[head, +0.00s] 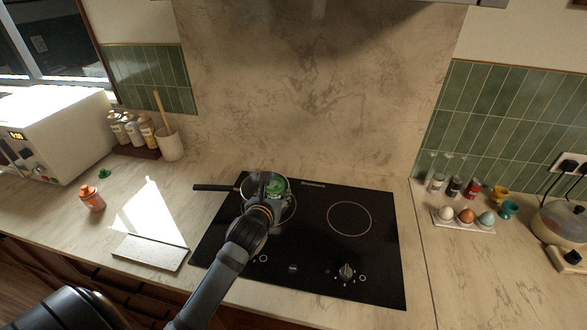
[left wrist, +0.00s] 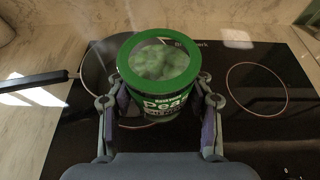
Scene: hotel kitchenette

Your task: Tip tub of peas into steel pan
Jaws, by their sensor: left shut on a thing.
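The tub of peas (left wrist: 160,88) has a green rim and a dark green label, with pale green peas showing at its top. My left gripper (left wrist: 160,115) is shut on it, one finger on each side. In the head view the tub (head: 278,188) is partly hidden behind my left gripper (head: 265,194). It looks roughly upright, at the steel pan. The pan's rim (head: 246,182) shows around and behind the tub, and its black handle (head: 213,187) points left. My right gripper is out of view.
The pan stands on the black cooktop (head: 330,262). A white microwave (head: 60,135), a utensil crock (head: 170,145) and an orange bottle (head: 92,199) are at left. An egg tray (head: 463,226) is at right. The cooktop's right side is clear.

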